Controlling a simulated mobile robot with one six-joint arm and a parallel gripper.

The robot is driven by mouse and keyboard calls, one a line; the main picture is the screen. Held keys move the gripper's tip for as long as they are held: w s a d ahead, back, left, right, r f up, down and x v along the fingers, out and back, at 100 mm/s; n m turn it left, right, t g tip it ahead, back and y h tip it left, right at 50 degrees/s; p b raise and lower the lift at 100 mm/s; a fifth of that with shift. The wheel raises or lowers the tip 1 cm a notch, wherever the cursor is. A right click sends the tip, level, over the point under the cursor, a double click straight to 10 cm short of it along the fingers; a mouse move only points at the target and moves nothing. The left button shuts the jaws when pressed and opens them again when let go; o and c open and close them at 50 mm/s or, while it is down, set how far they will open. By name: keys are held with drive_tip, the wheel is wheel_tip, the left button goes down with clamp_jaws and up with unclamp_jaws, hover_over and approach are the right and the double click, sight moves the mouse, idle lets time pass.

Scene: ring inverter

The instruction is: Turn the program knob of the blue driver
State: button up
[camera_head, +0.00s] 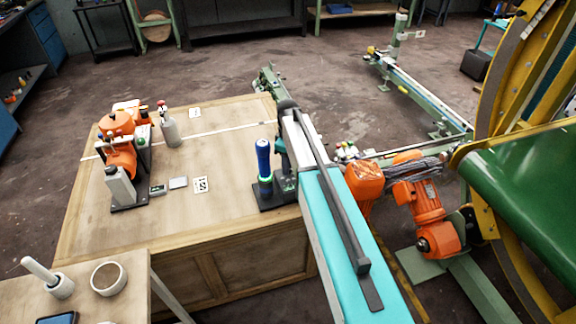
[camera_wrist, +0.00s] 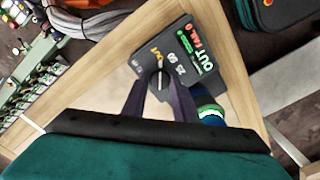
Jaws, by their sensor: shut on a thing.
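The blue driver (camera_head: 263,160) stands upright on a dark base (camera_head: 268,197) near the right edge of the wooden workbench in the head view. In the wrist view, part of it shows as a blue and green ringed end (camera_wrist: 211,114). Beside it is a dark control box (camera_wrist: 182,62) with printed numbers and red and green lettering. The small program knob (camera_wrist: 159,65) with a pale pointer line sits on its face. My gripper (camera_wrist: 160,82) has its two dark fingers closed around the knob. In the head view, my arm hides the fingertips and the knob.
The workbench (camera_head: 225,215) also carries an orange machine (camera_head: 118,160), a grey bottle (camera_head: 169,128) and small cards to the left. Orange motors (camera_head: 425,215) and a large yellow wheel (camera_head: 525,75) stand to the right.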

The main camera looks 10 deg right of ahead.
drive_tip(key=m+b, duration=0.1)
drive_tip(key=m, duration=0.5)
drive_tip(key=shift+a+m, duration=0.1)
drive_tip(key=shift+m, duration=0.2)
idle(0.4)
drive_tip(key=o, duration=1)
drive_tip(key=shift+r, duration=0.15)
drive_tip(key=shift+r+b, duration=1.5)
drive_tip(key=shift+r, duration=5.25)
